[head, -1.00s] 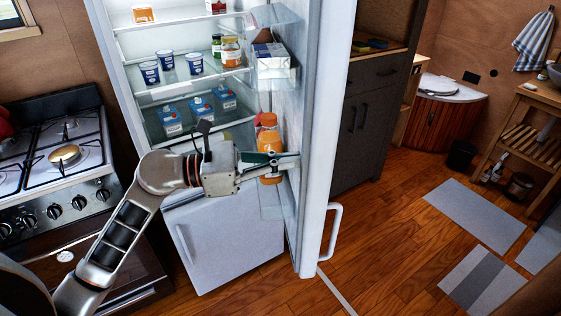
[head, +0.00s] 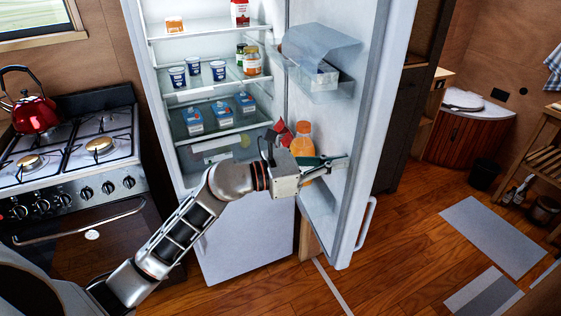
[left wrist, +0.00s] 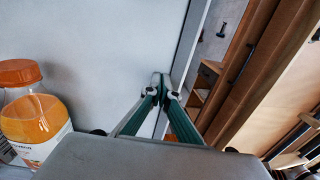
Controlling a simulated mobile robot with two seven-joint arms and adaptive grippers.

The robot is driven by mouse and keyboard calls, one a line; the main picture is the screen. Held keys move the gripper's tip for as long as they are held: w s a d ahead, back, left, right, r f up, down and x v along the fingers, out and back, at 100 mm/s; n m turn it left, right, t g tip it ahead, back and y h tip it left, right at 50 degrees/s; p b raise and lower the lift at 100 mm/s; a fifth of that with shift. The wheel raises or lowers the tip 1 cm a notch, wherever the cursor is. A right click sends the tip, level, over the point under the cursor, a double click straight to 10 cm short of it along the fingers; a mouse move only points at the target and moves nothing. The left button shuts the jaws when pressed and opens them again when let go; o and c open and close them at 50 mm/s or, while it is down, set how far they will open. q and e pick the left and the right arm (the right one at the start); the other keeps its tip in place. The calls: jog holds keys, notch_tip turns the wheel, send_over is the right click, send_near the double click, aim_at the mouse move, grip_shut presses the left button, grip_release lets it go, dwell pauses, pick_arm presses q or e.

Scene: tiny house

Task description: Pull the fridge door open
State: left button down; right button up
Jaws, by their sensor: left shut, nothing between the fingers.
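The fridge door (head: 365,130) stands wide open, swung out to the right of the fridge, with its inner side and shelves facing left. Its handle (head: 366,222) is on the outer side near the door's free edge. My left gripper (head: 345,162) is at the inner face of the door near its free edge. In the left wrist view its fingers (left wrist: 160,80) are shut with nothing between them, their tips against or very close to the door's inner face (left wrist: 110,50); contact is not certain. My right gripper is not in view.
An orange-capped juice bottle (head: 302,148) stands in the lower door shelf beside my gripper. The lit fridge holds cups (head: 194,66) and cartons (head: 220,112). A stove (head: 75,150) with a red kettle (head: 36,112) is at left.

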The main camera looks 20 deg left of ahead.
pick_arm(q)
jog(key=x, duration=1)
jog(key=shift+w+p, duration=0.2)
jog(key=shift+p, duration=0.2)
jog(key=shift+f, duration=0.1)
